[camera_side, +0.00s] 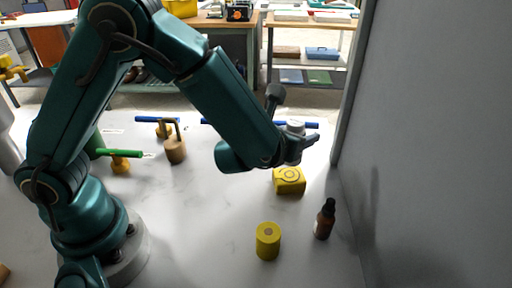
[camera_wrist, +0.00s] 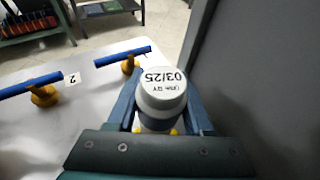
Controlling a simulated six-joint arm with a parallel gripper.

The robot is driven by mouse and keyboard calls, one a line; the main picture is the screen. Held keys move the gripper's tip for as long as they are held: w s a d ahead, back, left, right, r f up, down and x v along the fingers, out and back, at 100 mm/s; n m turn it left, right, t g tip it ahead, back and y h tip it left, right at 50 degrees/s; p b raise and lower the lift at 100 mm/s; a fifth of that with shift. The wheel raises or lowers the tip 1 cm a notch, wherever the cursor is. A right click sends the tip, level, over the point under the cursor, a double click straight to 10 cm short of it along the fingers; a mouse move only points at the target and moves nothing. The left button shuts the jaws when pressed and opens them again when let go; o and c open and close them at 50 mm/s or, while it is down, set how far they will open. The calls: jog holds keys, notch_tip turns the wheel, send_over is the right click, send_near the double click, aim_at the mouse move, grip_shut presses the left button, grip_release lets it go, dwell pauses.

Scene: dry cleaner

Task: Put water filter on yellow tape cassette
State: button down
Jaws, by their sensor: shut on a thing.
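The water filter is a white and grey cylinder (camera_wrist: 163,92) with "03/25" printed on its top. My gripper (camera_side: 303,142) is shut on it, one finger on each side. In the side view the filter (camera_side: 294,150) is upright, above the yellow tape cassette (camera_side: 289,182). The cassette is a yellow block with a round mark on its face, resting on the white table. Whether the filter touches the cassette is hard to tell. In the wrist view the filter hides most of the cassette; only small yellow bits (camera_wrist: 173,132) show beneath it.
A yellow cylinder (camera_side: 268,242) and a dark brown dropper bottle (camera_side: 325,220) stand in front of the cassette. A wooden-based item (camera_side: 175,150) and blue- and green-barred yellow stands are to the left. A grey wall (camera_side: 430,140) rises close on the right.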

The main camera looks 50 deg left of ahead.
jog(key=shift+f, duration=1.85)
jog(key=shift+f, duration=0.2)
jog(key=shift+c, duration=1.5)
grip_release()
